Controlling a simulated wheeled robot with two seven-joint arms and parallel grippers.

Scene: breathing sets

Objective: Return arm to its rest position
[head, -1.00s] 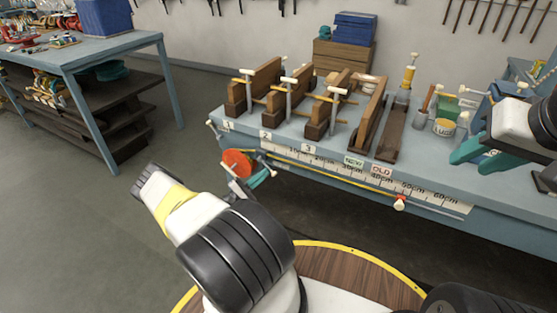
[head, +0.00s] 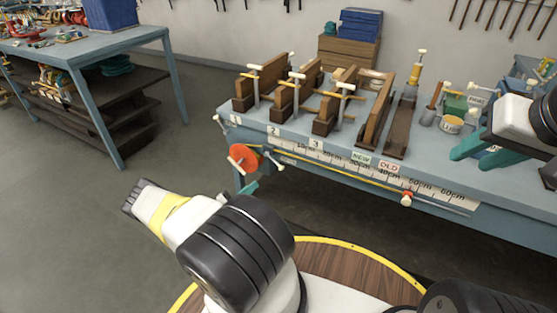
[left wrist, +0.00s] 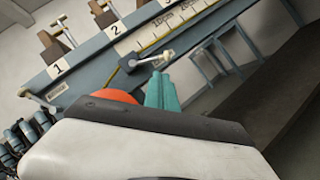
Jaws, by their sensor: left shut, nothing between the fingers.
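My left arm shows in the head view, its white forearm with a yellow band in front of the bench. My left gripper (head: 250,188) shows only as a bit of teal finger past the forearm, below the orange disc (head: 243,157) at the bench's front left corner. In the left wrist view its teal fingers (left wrist: 162,92) are together with nothing between them. The disc partly shows there too (left wrist: 110,96), behind the wrist. My right gripper (head: 484,150) is over the bench's right part, its teal fingers apart and no object seen between them.
The blue workbench (head: 330,160) carries numbered wooden clamp fixtures (head: 292,95), a yellow-topped tool (head: 415,70) and a cup (head: 450,124). A second bench (head: 90,55) stands at the left. The floor between the benches is clear.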

